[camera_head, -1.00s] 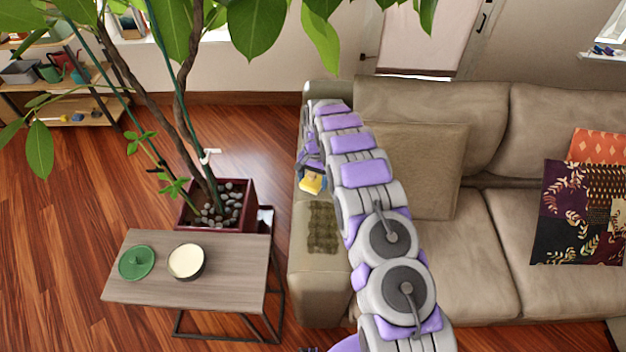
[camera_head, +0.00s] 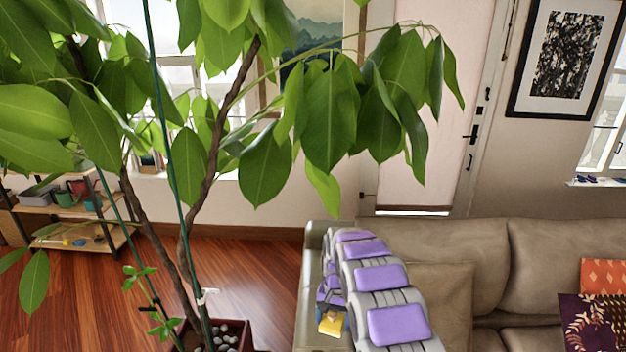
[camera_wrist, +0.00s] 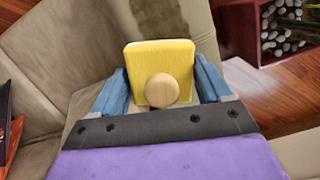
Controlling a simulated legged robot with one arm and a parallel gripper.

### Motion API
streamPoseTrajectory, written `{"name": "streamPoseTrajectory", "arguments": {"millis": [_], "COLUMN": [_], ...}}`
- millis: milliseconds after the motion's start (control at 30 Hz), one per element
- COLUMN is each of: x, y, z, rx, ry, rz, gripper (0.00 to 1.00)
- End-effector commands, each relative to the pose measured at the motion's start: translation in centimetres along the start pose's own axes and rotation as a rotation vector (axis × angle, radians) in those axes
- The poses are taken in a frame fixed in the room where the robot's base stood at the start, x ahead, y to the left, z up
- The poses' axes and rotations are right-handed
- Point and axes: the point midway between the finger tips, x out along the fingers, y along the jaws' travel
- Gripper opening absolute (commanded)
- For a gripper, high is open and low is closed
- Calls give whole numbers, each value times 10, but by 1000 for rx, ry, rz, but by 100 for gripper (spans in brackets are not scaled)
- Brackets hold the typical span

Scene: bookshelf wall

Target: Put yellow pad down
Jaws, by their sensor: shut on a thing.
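The yellow pad (camera_wrist: 160,62) is a yellow block with a pale edge and a round wooden knob (camera_wrist: 161,90). In the wrist view it sits between the blue fingers of my gripper (camera_wrist: 165,85), which is shut on it. In the head view the yellow pad (camera_head: 331,323) shows small at the end of my arm, by the left arm of the beige sofa (camera_head: 313,262). My gripper (camera_head: 333,308) is partly hidden by my arm links there. I cannot tell whether the pad touches the sofa.
A potted plant (camera_head: 243,338) with large leaves stands left of the sofa, its branches reaching over the view. A low shelf (camera_head: 95,238) is at the far left. Patterned cushions (camera_head: 592,318) lie on the sofa at right. Wooden floor (camera_head: 265,262) is open behind the plant.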

Motion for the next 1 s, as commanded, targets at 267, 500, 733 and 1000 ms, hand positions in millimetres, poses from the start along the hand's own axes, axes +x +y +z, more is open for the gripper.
{"name": "streamPoseTrajectory", "arguments": {"millis": [267,500,733,1000], "x": [-52,-83,-96,-98], "y": [48,83,101,104], "z": [37,72,91,95], "rx": [-107,-192,-239,-248], "ry": [2,-1,-3,-5], "rz": [18,31,37,38], "gripper": [53,53,53,53]}}
